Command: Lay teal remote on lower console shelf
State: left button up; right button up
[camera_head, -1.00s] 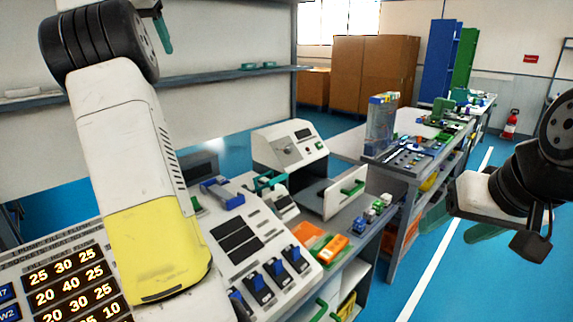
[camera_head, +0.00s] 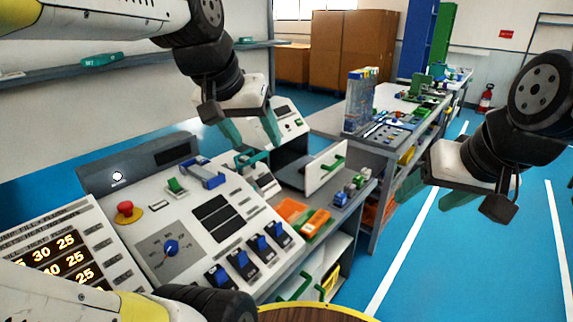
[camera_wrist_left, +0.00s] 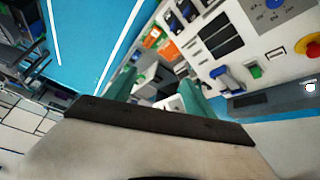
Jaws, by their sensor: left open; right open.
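A small teal block with pale marks (camera_head: 101,60) lies on the long wall shelf at the left of the head view; I cannot tell whether it is the teal remote. The sloped console (camera_head: 190,225) fills the lower middle, with an open lower compartment (camera_head: 330,262) at its right side. My left gripper (camera_head: 252,130) is open above the back right of the console, fingers pointing down, with nothing seen between them. In the left wrist view the open fingers (camera_wrist_left: 157,92) point toward the console's end. My right gripper (camera_head: 445,188) is open and empty over the floor at right.
Behind the console stand a white machine (camera_head: 288,122) and an upright white panel with a green handle (camera_head: 325,166). Orange bins (camera_head: 312,222) and small parts lie at the console's right. A second workbench (camera_head: 385,150) stands beyond. Blue floor (camera_head: 400,270) is clear at right.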

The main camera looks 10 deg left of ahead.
pick_arm(q)
jog(key=s+d+f, duration=0.3)
jog(key=s+f, duration=0.1)
jog(key=f, duration=0.2)
jog(key=shift+s+h, duration=0.3)
jog(key=shift+s, duration=0.1)
jog(key=shift+c, duration=0.4)
